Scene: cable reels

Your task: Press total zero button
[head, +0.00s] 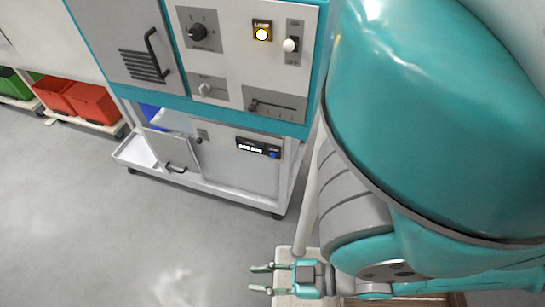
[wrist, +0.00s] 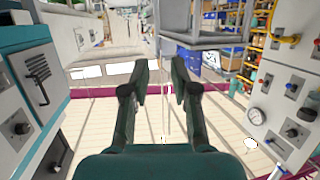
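A small blue button (head: 273,155) sits at the right end of a black display panel (head: 257,147) on the lower front of the grey and teal cabinet. The display's white characters are too small to read surely, and I cannot read the button's label. My gripper (head: 258,279) is low at the bottom of the head view, in front of and below the cabinet, apart from it. Its two fingers are spread with nothing between them. The wrist view also shows the gripper (wrist: 160,78) open and empty. I cannot make out the blue button there.
The upper cabinet front carries a dark knob (head: 198,31), a lit yellow lamp button (head: 262,31), a white-tipped switch (head: 291,44) and a slider (head: 275,105). A lower door (head: 173,146) stands beside the display. Red bins (head: 92,102) are at left. Open grey floor lies in front.

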